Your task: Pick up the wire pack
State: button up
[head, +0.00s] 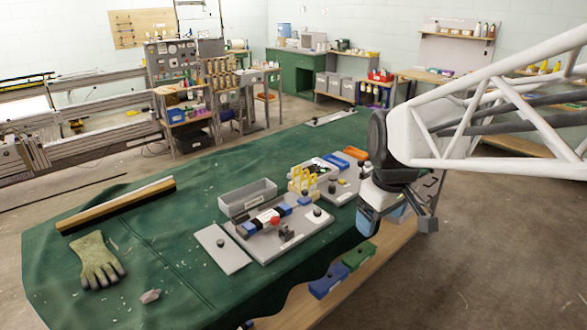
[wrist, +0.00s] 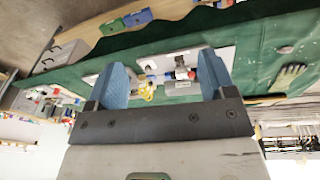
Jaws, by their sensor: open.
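I cannot tell for sure which item is the wire pack. Small parts (head: 318,166) sit on the grey fixture plates near a yellow rack (head: 303,182), too small to identify. The yellow rack also shows between my fingers in the wrist view (wrist: 148,91), far below them. My gripper (head: 381,219) hangs past the table's right edge, to the right of the fixtures. In the wrist view its two blue fingers (wrist: 163,72) stand wide apart with nothing between them. It touches nothing that I can see.
A green-clothed table (head: 170,235) holds a grey open tray (head: 247,197), a flat grey plate (head: 222,249), a glove (head: 97,261) and a long wooden bar (head: 116,204). Blue (head: 328,281) and green (head: 358,256) bins are at the right edge.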

jog(key=w+a+f+n, duration=0.2)
jog(key=w+a+n, duration=0.4)
jog(key=w, duration=0.7)
jog(key=n+g, duration=0.2)
jog(key=n, duration=1.2)
send_over(266, 217)
jog(key=f, duration=2)
jog(key=shift+s+d+f, duration=0.15)
jog(key=shift+d+f, duration=0.05)
jog(key=shift+f, duration=0.05)
jog(key=shift+a+f, duration=0.15)
jog(key=shift+a, duration=0.05)
jog(key=shift+f, duration=0.15)
jog(key=shift+f, duration=1.2)
jog(key=shift+f, duration=0.1)
